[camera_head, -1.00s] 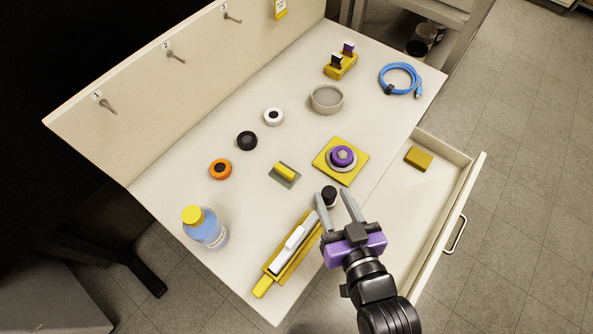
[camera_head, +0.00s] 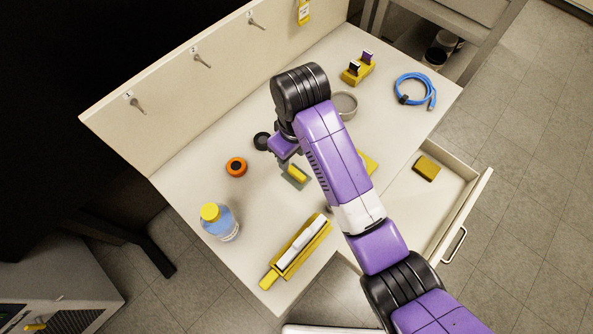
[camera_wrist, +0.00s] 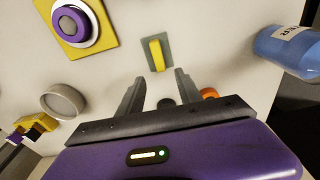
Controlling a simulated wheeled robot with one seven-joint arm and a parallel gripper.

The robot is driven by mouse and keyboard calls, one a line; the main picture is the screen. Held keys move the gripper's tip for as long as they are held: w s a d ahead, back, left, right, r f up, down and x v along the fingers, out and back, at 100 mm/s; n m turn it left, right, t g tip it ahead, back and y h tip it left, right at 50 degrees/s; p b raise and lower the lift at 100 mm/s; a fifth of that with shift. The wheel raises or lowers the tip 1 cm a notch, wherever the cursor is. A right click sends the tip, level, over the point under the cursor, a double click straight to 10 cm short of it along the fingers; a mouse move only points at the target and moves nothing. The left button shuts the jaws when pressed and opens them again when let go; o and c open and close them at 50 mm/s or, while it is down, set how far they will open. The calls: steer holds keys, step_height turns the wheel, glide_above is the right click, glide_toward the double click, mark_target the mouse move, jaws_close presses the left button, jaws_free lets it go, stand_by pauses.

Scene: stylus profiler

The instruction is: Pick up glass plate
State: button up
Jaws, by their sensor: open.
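The glass plate (camera_head: 289,181) is a small grey-green rectangle with a yellow bar on top, lying flat on the bench. It also shows in the wrist view (camera_wrist: 146,52), just beyond my fingertips. My gripper (camera_wrist: 160,78) is open and empty, with its two fingers apart and pointing towards the plate. In the head view my purple gripper body is beside and partly above the plate, and my arm hides the area to its right. No contact with the plate shows.
A black ring (camera_head: 262,141) and an orange ring (camera_head: 236,167) lie near the plate. A bottle (camera_head: 220,222) and a yellow tray (camera_head: 272,274) with a white piece stand towards the front. A yellow base with a purple knob (camera_wrist: 70,22) is nearby. An open drawer (camera_head: 478,185) is at right.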

mark_target(297, 172)
steer(key=shift+s+d+r+g+h, duration=0.2)
steer(key=shift+d+r+g+h, duration=0.2)
steer(key=shift+r, duration=0.25)
step_height(297, 172, down, 2)
steer(key=shift+s+f+b, duration=0.1)
steer(key=shift+f+b, duration=0.05)
steer(key=shift+b, duration=0.85)
steer(key=shift+s+d+f+p, duration=0.15)
steer(key=shift+f+p, duration=0.35)
steer(key=shift+f, duration=2.1)
jaws_close()
